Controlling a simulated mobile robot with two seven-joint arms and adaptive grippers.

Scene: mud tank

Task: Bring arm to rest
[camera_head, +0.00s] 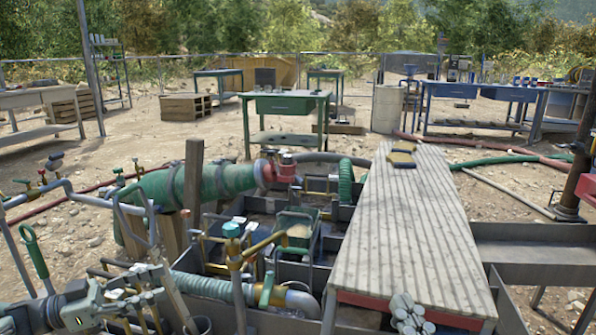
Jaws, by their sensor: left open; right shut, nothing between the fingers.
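My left arm comes in at the lower left, and my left gripper (160,292) is open and empty. It is in front of the pipes and the tank's near left edge in the picture; I cannot tell whether it touches them. My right gripper (408,312) shows at the bottom edge, right of the middle. Its fingers are shut with nothing between them. It appears in front of the near end of a grey plank walkway (405,230). Most of my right arm is out of the picture.
A green hose (215,180) with a red coupling (287,168) crosses the metal tank. A green-capped valve (233,230) and yellow pipes rise near my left gripper. A yellowish object (402,158) lies on the walkway's far end. A green table (285,106) and blue benches (480,92) stand behind.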

